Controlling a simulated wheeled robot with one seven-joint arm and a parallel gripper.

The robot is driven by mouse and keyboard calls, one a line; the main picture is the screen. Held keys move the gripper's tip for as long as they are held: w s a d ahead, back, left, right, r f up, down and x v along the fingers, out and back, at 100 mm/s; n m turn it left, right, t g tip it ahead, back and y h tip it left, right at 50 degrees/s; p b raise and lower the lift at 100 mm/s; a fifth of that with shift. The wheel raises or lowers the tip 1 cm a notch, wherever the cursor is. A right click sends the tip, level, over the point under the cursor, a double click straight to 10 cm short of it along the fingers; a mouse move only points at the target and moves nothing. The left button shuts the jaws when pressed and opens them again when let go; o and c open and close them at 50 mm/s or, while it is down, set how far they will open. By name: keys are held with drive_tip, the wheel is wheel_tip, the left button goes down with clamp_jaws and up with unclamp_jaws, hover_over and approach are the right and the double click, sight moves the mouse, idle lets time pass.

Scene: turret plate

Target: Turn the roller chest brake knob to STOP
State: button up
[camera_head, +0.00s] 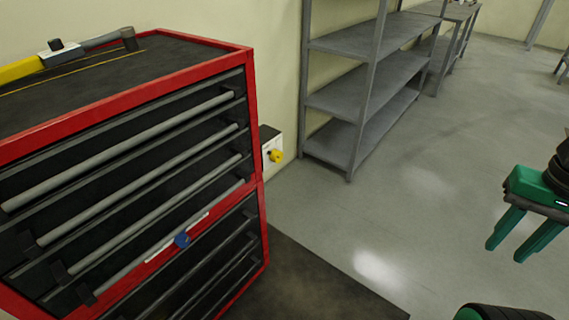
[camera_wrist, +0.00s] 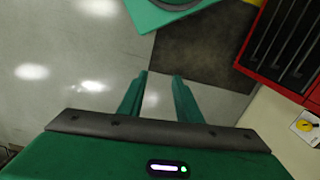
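The red and black roller chest (camera_head: 262,215) stands at the left in the head view. A blue knob (camera_head: 182,240) sits on a white strip on its front, between the upper and lower drawers. A yellow knob (camera_head: 276,156) is on a white plate beside the chest's far right side; it also shows at the right edge of the wrist view (camera_wrist: 304,125). The labels are too small to read, so I cannot tell either knob's setting. My gripper (camera_head: 505,253) is at the far right, apart from both knobs. Its green fingers are open and empty, also in the wrist view (camera_wrist: 159,77).
A dark mat (camera_head: 300,280) lies on the floor by the chest. Grey shelves (camera_head: 365,100) stand along the wall behind. The floor between chest and gripper is clear.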

drive_tip(key=o, duration=0.4)
drive_tip(key=shift+o, duration=0.9)
drive_tip(key=shift+w, duration=0.1)
drive_tip(key=n+t+y, duration=1.1)
drive_tip(key=n+y, duration=0.3)
drive_tip(key=n, duration=0.3)
approach(280, 158)
drive_tip(key=x, duration=0.9)
drive_tip(key=shift+a, duration=0.1)
